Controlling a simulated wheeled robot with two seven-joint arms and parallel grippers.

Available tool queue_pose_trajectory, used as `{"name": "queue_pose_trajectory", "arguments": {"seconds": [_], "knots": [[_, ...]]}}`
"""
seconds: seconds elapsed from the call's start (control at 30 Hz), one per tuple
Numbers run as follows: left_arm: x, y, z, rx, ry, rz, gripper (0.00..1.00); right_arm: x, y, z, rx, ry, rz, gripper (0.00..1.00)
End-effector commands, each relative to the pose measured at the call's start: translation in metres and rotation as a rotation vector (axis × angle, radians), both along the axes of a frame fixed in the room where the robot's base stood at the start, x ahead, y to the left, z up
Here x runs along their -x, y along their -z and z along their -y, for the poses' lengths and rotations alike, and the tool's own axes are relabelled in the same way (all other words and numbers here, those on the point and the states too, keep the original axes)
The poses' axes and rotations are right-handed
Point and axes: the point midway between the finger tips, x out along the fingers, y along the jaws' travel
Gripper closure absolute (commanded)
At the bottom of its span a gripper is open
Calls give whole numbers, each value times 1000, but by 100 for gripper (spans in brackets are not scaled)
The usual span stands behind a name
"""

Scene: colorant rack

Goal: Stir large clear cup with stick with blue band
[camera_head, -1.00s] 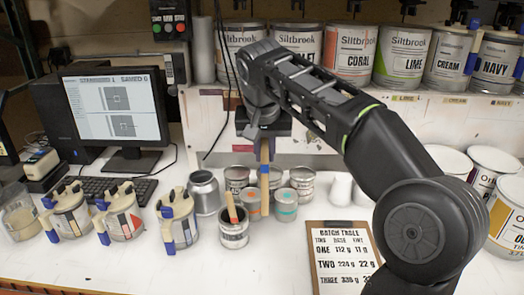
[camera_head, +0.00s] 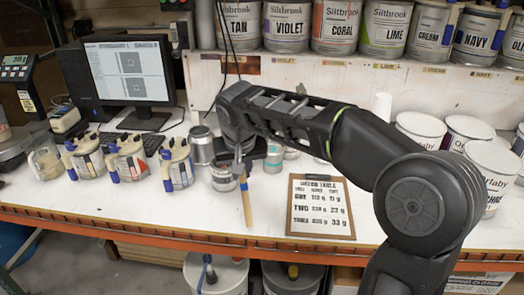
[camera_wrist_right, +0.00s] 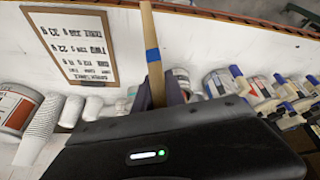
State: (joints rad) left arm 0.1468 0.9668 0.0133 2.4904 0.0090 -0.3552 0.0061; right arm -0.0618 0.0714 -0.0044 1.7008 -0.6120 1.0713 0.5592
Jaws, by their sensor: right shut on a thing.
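My right gripper (camera_head: 242,164) is shut on the wooden stick with a blue band (camera_head: 246,203). The stick points downward in the head view, a little tilted, with its lower end over the front of the bench. In the right wrist view the stick (camera_wrist_right: 151,35) stands out from between the jaws (camera_wrist_right: 160,98). A clear cup (camera_head: 44,162) with brownish contents stands at the far left of the bench, well apart from the stick. My left gripper is not in view.
Several clamped tins (camera_head: 128,158) stand between the clear cup and the stick. An open tin (camera_head: 222,178) stands just beside my right gripper. A clipboard (camera_head: 321,207) lies to the right. A monitor (camera_head: 128,72) stands behind. The front bench strip is clear.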

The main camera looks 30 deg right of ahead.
Motion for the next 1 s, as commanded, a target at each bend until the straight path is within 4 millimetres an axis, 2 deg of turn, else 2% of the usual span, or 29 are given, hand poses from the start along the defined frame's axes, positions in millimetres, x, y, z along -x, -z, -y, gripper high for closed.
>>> {"name": "queue_pose_trajectory", "arguments": {"seconds": [0.3,0.43,0.57,0.8,0.93,1.0], "knots": [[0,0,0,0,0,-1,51,0,83,-82,-15,-251,-11,100],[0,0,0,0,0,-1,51,6,106,-107,-27,-325,-9,100],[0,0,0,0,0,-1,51,9,114,-117,-33,-352,-8,100],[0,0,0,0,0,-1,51,9,114,-117,-33,-354,-7,100],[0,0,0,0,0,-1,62,8,114,-117,-33,-353,-7,100],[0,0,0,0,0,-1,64,8,114,-117,-33,-353,-7,100]]}}
